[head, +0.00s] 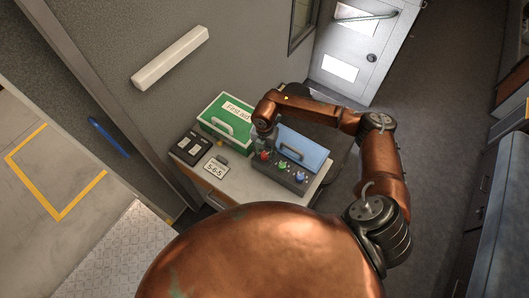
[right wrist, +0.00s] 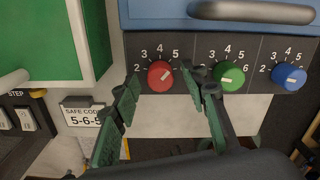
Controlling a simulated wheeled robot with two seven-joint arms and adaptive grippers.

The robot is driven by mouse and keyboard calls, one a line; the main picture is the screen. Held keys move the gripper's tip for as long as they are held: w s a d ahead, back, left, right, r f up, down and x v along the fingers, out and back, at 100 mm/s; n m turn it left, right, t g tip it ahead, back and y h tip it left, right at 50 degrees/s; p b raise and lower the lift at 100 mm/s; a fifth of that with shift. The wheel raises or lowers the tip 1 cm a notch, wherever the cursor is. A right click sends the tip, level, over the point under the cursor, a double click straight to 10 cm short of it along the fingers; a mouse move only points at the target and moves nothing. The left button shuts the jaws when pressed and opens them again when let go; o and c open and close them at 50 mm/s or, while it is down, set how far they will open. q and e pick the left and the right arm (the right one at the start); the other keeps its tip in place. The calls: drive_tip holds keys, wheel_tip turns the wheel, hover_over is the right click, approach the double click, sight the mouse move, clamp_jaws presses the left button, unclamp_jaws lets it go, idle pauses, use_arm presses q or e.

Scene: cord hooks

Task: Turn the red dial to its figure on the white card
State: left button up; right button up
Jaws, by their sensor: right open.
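The red dial (right wrist: 159,76) is the leftmost of three dials on a dark panel; it also shows in the head view (head: 264,156). Its white mark points up and right, towards the 5. The white card (right wrist: 84,115) reads "SAFE CODE 5-6-5"; in the head view it stands left of the dials (head: 215,167). My right gripper (right wrist: 160,84) is open, its fingertips either side of the red dial with gaps showing. In the head view my right gripper (head: 263,138) is over the dial's back side. My left gripper is in neither view.
The green dial (right wrist: 229,77) is close to the right finger, with the blue dial (right wrist: 288,76) further right. A blue lid with a handle (head: 302,148) is behind the dials. A green first aid box (head: 226,118) and a dark switch box (head: 190,146) stand left.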

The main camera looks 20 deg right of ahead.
sight(264, 154)
wheel_tip(264, 154, up, 12)
idle(0.5)
drive_tip(key=shift+a+f, duration=0.1)
idle(0.4)
